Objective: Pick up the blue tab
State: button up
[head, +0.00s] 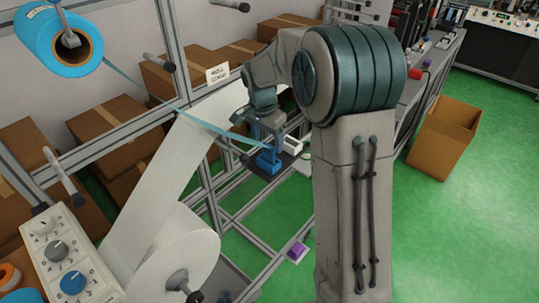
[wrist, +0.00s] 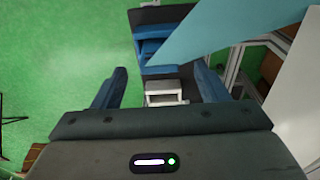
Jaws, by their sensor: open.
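A bright blue piece (head: 268,161), which I take for the blue tab, sits on a small dark platform on the metal frame, below my gripper (head: 266,128). In the wrist view a blue piece (wrist: 152,50) lies beyond the fingertips, partly covered by a light blue strip (wrist: 220,35). My gripper (wrist: 158,82) is open, its two dark blue fingers wide apart. A pale grey block (wrist: 163,88) shows between the fingers. No contact with the blue piece is visible.
The light blue strip (head: 120,76) runs from the blue roll (head: 55,42) toward the platform, close to my gripper. A white web (head: 165,150) and white roll (head: 180,255) stand left. A purple piece (head: 297,251) is lower down. Green floor is clear at right, beside a cardboard box (head: 445,140).

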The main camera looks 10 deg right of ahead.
aim_at(269, 145)
jog(key=f, duration=0.1)
jog(key=f+p, duration=0.1)
jog(key=f, duration=0.3)
jog(key=shift+w+d, duration=0.25)
jog(key=shift+d, duration=0.05)
jog(key=shift+c, duration=0.4)
jog(key=c, duration=1)
